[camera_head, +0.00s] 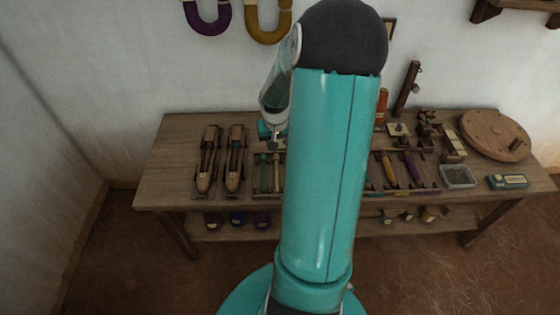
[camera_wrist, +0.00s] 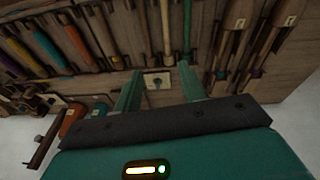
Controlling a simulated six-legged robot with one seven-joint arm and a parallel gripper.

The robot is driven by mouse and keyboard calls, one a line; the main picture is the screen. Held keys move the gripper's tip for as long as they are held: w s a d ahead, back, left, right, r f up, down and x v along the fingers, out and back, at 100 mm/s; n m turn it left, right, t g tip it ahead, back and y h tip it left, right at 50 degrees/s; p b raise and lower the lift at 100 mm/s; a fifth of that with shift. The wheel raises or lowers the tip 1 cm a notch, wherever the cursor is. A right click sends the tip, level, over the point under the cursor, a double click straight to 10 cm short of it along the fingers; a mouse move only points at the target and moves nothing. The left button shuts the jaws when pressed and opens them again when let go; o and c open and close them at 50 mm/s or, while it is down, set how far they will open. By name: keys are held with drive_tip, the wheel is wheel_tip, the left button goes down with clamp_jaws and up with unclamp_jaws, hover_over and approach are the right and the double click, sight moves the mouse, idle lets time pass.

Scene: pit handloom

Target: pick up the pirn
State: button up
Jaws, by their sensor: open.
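Slender pirn-like sticks lie in racks on the wooden table. In the head view, a yellow one (camera_head: 388,170) and a purple one (camera_head: 412,167) lie right of my arm, and a greenish one (camera_head: 277,176) lies left of it. The wrist view shows an orange one (camera_wrist: 77,42) and a green one (camera_wrist: 187,28) among several others. I cannot tell which is the task's pirn. My gripper (camera_wrist: 159,72) is open and empty, its fingers apart near a small pale plate (camera_wrist: 157,81). In the head view my arm hides the middle of the racks.
Two wooden shuttles (camera_head: 207,160) lie at the table's left. A grey tray (camera_head: 458,177), a teal box (camera_head: 508,181) and a round wooden disc (camera_head: 496,135) stand at the right. An upright dark post (camera_head: 408,87) rises at the back. The table's left end is bare.

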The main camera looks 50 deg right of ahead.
drive_tip(key=shift+m+y, duration=0.3)
drive_tip(key=shift+m, duration=0.3)
drive_tip(key=d+f, duration=0.1)
drive_tip(key=f, duration=0.3)
drive_tip(key=s+d+f, duration=0.1)
drive_tip(key=d+f, duration=0.1)
drive_tip(key=f, duration=0.2)
drive_tip(key=d+f, duration=0.1)
drive_tip(key=f, duration=0.3)
drive_tip(key=shift+s+d+f, duration=0.2)
drive_tip(key=shift+d+f, duration=0.2)
drive_tip(key=shift+w+d+f, duration=0.1)
drive_tip(key=shift+d+f, duration=0.05)
drive_tip(key=shift+f, duration=0.8)
drive_tip(key=shift+w+d+f, duration=0.1)
drive_tip(key=shift+f, duration=0.85)
drive_tip(key=shift+w+d+f, duration=0.1)
drive_tip(key=shift+d+f, duration=0.05)
drive_tip(key=shift+f, duration=0.8)
clamp_jaws()
